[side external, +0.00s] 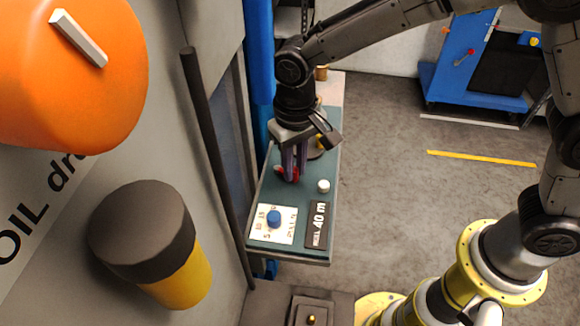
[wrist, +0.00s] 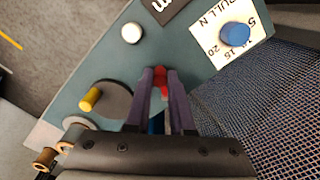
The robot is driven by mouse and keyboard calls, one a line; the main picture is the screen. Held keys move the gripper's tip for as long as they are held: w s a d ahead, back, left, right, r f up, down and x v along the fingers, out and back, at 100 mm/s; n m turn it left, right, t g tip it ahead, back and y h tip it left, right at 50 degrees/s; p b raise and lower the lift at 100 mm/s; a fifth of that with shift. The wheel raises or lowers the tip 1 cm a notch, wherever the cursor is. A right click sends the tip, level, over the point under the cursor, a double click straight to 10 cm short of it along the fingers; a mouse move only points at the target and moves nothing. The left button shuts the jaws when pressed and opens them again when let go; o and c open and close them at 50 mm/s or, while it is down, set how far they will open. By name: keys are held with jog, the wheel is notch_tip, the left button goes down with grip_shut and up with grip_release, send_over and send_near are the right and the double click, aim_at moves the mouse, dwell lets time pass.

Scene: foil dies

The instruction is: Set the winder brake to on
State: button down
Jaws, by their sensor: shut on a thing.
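A red control (wrist: 161,84) on the green panel (wrist: 88,62) sits between my fingers in the wrist view. Its red part (side external: 281,171) also shows beside my fingertips in the side view. My gripper (side external: 290,177) points down at the panel and is shut on this red control; in the wrist view its two purple-grey fingers (wrist: 160,72) lie on either side of it. Most of the control is hidden by the fingers, so its setting cannot be read. No label marking the winder brake is legible.
The panel also carries a blue knob (side external: 274,218) on a white scale plate, a white button (side external: 323,186), a dark display reading 40 m (side external: 318,222), and a yellow-handled dial (wrist: 91,98). A dark upright post (side external: 215,165) stands left of the panel. Dark mesh (wrist: 265,95) lies beside it.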

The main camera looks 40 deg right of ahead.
jog(key=n, duration=0.1)
jog(key=d+n, duration=0.1)
jog(key=shift+w+n, duration=0.25)
jog(key=shift+n, duration=0.05)
jog(key=shift+w+d+n, duration=0.2)
jog(key=shift+d+n, duration=0.05)
jog(key=shift+n, duration=0.5)
jog(key=shift+w+d+n, duration=0.15)
jog(key=shift+d+n, duration=0.05)
jog(key=shift+n, duration=0.55)
jog(key=c, duration=0.8)
grip_release()
jog(key=shift+r, duration=0.1)
notch_tip(320, 180, up, 14)
jog(key=shift+f, duration=0.15)
jog(key=shift+d, duration=0.1)
